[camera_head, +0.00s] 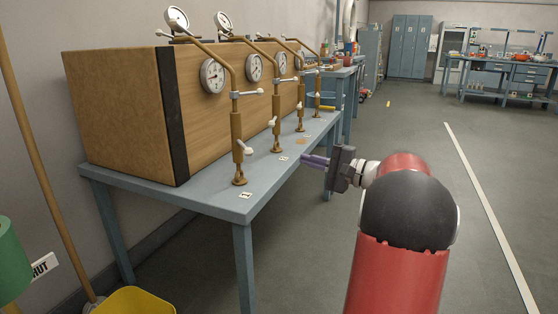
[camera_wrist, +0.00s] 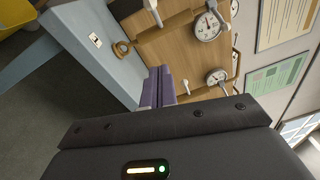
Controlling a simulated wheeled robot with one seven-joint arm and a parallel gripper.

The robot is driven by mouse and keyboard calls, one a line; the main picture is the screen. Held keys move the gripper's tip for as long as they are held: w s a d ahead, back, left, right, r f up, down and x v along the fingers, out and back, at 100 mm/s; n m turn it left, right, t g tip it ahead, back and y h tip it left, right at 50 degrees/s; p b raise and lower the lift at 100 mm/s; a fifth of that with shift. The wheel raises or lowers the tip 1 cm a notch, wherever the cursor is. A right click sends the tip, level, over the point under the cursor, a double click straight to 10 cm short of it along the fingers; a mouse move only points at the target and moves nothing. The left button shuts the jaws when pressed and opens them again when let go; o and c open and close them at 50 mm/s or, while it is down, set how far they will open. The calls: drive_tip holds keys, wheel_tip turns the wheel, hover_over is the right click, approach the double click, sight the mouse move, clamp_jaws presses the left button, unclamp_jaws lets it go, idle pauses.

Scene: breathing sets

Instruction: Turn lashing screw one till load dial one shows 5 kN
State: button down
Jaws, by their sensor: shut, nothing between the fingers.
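Lashing screw one (camera_head: 237,130) is the nearest of several brass upright screws on the blue bench, by a small tag that seems to read 1 (camera_head: 246,195). It has a light-coloured handle (camera_head: 243,148) low on its body. Load dial one, probably the nearest round white gauge (camera_head: 212,75) on the wooden crate's face, is too small to read. My gripper (camera_head: 304,160) is shut and empty, to the right of the screws and apart from them. Its purple fingers also show in the wrist view (camera_wrist: 158,88), with a brass screw foot (camera_wrist: 122,48) and a gauge (camera_wrist: 207,26) beyond.
The big wooden crate (camera_head: 120,110) fills the back of the bench (camera_head: 205,198). Bent pipes and more gauges (camera_head: 177,18) rise above it. A yellow bucket (camera_head: 137,301) and a green object (camera_head: 10,262) stand at the lower left. The floor (camera_head: 410,130) to the right is clear.

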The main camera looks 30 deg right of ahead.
approach(242, 143)
drive_tip(key=shift+w+a+f, duration=0.15)
drive_tip(key=shift+w+a, duration=0.15)
drive_tip(key=shift+w, duration=0.15)
drive_tip(key=shift+w+a+f, duration=0.2)
drive_tip(key=shift+w+a, duration=0.1)
drive_tip(key=shift+w, duration=0.2)
drive_tip(key=shift+f, duration=0.1)
drive_tip(key=a+b, duration=0.2)
drive_tip(key=b, duration=0.1)
drive_tip(key=a+b, duration=0.1)
drive_tip(key=shift+s+a+b, duration=0.2)
drive_tip(key=shift+s+b, duration=0.1)
